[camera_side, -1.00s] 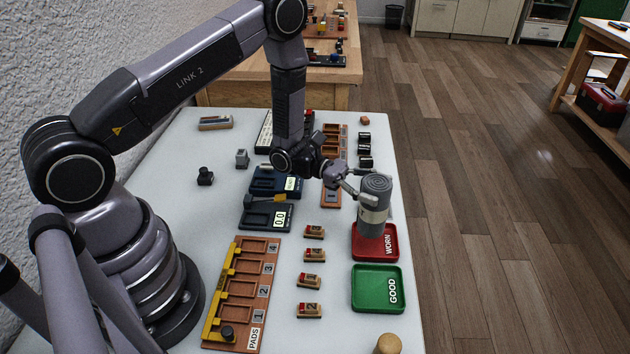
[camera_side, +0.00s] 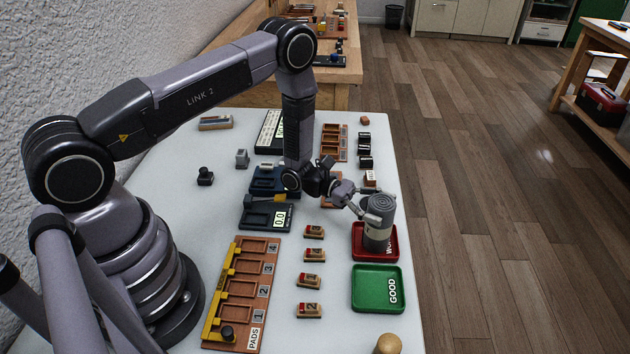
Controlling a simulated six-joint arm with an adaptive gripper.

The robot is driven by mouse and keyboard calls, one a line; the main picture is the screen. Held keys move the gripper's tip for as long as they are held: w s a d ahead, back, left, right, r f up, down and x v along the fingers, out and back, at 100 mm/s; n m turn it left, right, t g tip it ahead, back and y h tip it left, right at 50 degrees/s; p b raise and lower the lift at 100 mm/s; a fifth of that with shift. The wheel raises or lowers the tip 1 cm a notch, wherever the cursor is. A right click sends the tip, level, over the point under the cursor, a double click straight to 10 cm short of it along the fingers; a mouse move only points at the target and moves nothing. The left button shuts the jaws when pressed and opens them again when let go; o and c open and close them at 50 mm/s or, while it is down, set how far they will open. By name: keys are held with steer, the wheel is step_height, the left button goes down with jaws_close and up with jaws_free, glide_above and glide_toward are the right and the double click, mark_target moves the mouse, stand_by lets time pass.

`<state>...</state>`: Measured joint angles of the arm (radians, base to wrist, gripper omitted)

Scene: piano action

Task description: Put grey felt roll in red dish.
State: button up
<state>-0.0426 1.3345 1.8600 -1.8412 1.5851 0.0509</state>
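The grey felt roll (camera_side: 379,226) is a thick upright cylinder with a spiral top and a pale band around it. My gripper (camera_side: 370,209) has its fingers around the roll's upper part from the left and looks shut on it. The red dish (camera_side: 361,254) is directly under the roll. The roll's lower end is within the dish's outline and covers most of its WORN label. I cannot tell whether the roll touches the dish floor.
A green dish (camera_side: 360,304) marked GOOD lies just in front of the red dish. Several small red-and-wood pieces (camera_side: 311,281) stand in a column to the left. A numbered pad tray (camera_side: 254,333) and a scale (camera_side: 250,217) lie further left. A wooden knob (camera_side: 388,344) is at the front.

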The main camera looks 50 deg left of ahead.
steer(key=shift+o, duration=1.1)
steer(key=shift+r, duration=0.1)
steer(key=shift+a+r, duration=0.1)
steer(key=shift+a, duration=0.05)
steer(key=v, duration=1.1)
steer(key=s+d+r+m+g+y, duration=0.1)
steer(key=s+r+m+g+y, duration=0.5)
steer(key=r, duration=0.5)
steer(key=s+d+r+m+g+y, duration=0.1)
steer(key=s+r+m+g, duration=0.25)
steer(key=r+m, duration=0.5)
steer(key=s+a+r+m+t+y, duration=0.3)
steer(key=s+a+r+t+y, duration=0.1)
steer(key=s+r+y, duration=0.1)
steer(key=s+a+r+m+t+y, duration=0.4)
steer(key=s+r, duration=0.3)
steer(key=s, duration=0.3)
steer(key=shift+t+y, duration=0.6)
steer(key=shift+t, duration=0.15)
